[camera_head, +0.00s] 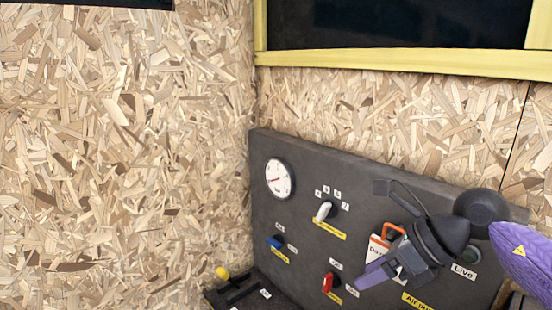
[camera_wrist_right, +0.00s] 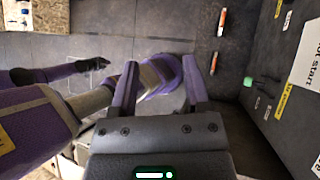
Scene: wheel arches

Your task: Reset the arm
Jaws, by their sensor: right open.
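My right gripper (camera_head: 388,235) is in front of the right part of the dark control panel (camera_head: 355,165). It is open, with nothing between its fingers. In the right wrist view its two purple fingers (camera_wrist_right: 160,85) stand apart, with purple and grey parts of my own body behind them. The gripper partly covers a white tag (camera_head: 377,250) with an orange clasp (camera_head: 394,230) on the panel. My left gripper does not show in the head view, and I cannot make it out for sure in the right wrist view.
The panel carries a round gauge (camera_head: 279,179), a white knob (camera_head: 323,211), a blue switch (camera_head: 274,242), a red switch (camera_head: 327,282) and a green button (camera_head: 474,254). A yellow-tipped lever (camera_head: 222,272) is at the lower left. The chipboard wall (camera_head: 120,150) is bare.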

